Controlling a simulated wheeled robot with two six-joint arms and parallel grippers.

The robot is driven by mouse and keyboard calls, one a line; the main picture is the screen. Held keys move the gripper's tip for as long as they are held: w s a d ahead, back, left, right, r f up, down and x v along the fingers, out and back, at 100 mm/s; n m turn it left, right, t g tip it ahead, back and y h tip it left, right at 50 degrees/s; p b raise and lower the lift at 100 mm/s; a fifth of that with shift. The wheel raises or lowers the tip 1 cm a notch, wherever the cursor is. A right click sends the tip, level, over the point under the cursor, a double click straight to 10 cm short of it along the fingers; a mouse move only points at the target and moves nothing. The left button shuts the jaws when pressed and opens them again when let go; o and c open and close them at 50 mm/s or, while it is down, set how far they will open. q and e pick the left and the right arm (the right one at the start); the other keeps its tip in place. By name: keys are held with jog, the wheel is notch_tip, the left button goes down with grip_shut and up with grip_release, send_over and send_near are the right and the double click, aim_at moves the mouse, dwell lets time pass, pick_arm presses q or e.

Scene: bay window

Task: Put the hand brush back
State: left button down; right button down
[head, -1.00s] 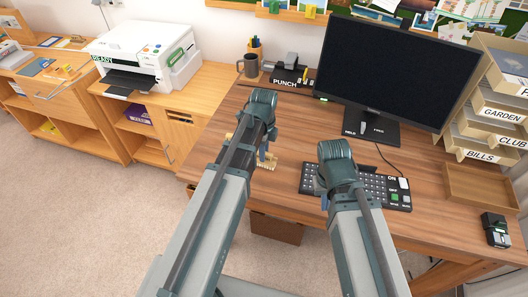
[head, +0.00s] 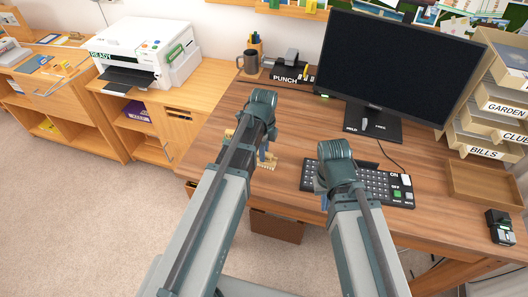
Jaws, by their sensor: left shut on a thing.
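The hand brush (head: 268,163) shows only in part, as tan bristle-like pieces on both sides of my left forearm, over the desk's left front part. My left gripper (head: 262,154) is shut on it, mostly hidden behind my own arm; a bluish finger part shows. I cannot tell whether the brush touches the desktop. My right gripper (head: 323,201) points down at the left end of the keyboard, mostly hidden by its wrist, so its jaws cannot be judged.
The wooden desk (head: 222,150) holds a keyboard (head: 380,188), a monitor (head: 395,65), a mug (head: 250,62), a hole punch (head: 288,72) and labelled trays (head: 490,135). An empty wooden tray (head: 480,185) is at the right. A printer (head: 145,50) stands on the left cabinet. Desktop between mug and keyboard is clear.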

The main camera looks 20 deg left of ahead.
pick_arm(q)
jog(key=shift+f, duration=0.25)
jog(key=c, duration=0.6)
grip_release()
jog(key=shift+r, duration=0.1)
notch_tip(320, 180, up, 14)
jog(key=p, duration=1.3)
jog(key=shift+f, duration=0.2)
jog(key=s+d+n, duration=0.3)
jog(key=s+n, duration=0.1)
jog(key=n, duration=0.1)
jog(key=s+d+n, duration=0.4)
jog(key=s+n, duration=0.1)
jog(key=s+d+n+y, duration=0.1)
jog(key=s+d+n, duration=0.2)
jog(key=s+n, duration=0.2)
jog(key=shift+s+d+r, duration=0.1)
jog(key=shift+s+d, duration=0.05)
jog(key=shift+d, duration=0.1)
